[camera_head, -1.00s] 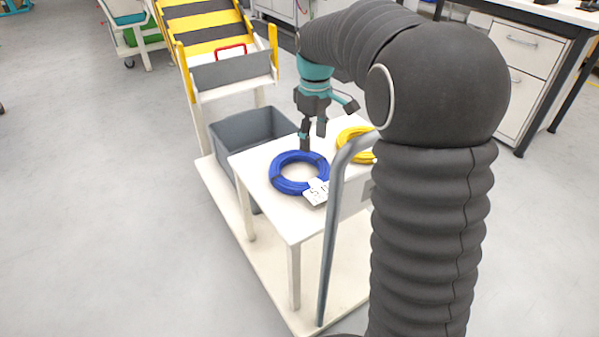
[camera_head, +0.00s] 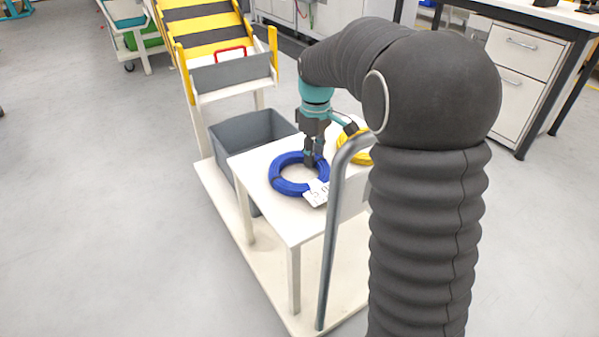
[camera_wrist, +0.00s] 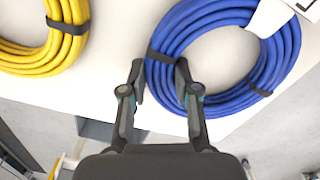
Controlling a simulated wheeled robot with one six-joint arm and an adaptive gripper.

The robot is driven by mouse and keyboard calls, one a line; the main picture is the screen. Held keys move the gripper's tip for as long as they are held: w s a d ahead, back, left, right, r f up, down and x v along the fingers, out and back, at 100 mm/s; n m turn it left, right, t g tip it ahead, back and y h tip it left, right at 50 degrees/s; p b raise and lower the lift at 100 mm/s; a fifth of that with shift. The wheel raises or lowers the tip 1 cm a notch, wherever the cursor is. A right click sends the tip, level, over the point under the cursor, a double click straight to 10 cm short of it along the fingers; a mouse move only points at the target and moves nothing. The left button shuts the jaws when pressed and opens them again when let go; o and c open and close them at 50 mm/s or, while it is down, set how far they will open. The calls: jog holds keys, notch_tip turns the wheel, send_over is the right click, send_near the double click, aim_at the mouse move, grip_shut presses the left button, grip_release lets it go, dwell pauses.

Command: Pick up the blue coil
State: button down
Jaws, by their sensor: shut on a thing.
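The blue coil (camera_head: 285,185) lies flat on the small white table (camera_head: 262,214) in the head view. A white tag (camera_head: 316,193) lies at its near right edge. My gripper (camera_head: 313,163) is low at the coil's far right side. In the wrist view the blue coil (camera_wrist: 255,97) shows at the upper right. My gripper (camera_wrist: 161,78) has one finger on each side of the coil's ring, by a black tie, and is shut on it. The coil still appears to rest on the table.
A yellow coil (camera_head: 353,148) lies on the same table behind my gripper; it is at the upper left in the wrist view (camera_wrist: 33,60). A grey bin (camera_head: 243,131) stands beside the table. A grey handle post (camera_head: 331,235) rises at the table's near right.

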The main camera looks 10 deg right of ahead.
jog(key=shift+r, duration=0.1)
notch_tip(320, 180, up, 10)
jog(key=p, duration=0.2)
dwell(0.4)
jog(key=shift+p, duration=0.3)
